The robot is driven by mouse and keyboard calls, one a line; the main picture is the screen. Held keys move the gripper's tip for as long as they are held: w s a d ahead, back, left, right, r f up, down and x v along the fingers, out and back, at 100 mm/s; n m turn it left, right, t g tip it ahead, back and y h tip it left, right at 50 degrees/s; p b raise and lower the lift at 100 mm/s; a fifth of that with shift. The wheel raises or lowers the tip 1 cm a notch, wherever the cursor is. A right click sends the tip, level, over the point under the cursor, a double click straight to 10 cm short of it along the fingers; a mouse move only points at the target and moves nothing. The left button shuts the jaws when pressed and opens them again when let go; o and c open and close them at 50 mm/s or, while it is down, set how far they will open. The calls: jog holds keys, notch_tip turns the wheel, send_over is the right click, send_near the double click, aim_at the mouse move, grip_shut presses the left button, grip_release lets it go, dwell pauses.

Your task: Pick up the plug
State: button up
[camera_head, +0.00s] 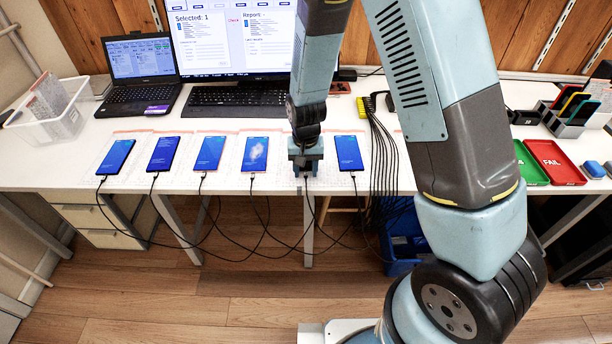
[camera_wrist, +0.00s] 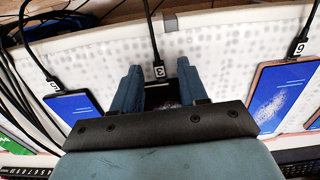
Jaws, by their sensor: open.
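A black cable plug (camera_wrist: 158,72) with a small white label sits between the tips of my gripper (camera_wrist: 160,85) in the wrist view. The blue fingers are open, one on each side of it; contact cannot be told. The plug's cable runs away to the far edge of the bubble-wrap-like mat. A dark phone end shows just behind the plug, mostly hidden by my gripper. In the head view my gripper (camera_head: 306,165) points down at the table's front edge, between two phones, and hides the plug.
Neighbouring phones, one on the right (camera_head: 348,153) and one on the left (camera_head: 255,154), lie close by with plugged cables. Loose cables hang over the table edge (camera_head: 222,191). A bundle of black cables (camera_head: 382,160) stands to the right. A keyboard (camera_head: 240,100) lies behind.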

jog(key=shift+f, duration=0.2)
dwell(0.5)
grip_shut()
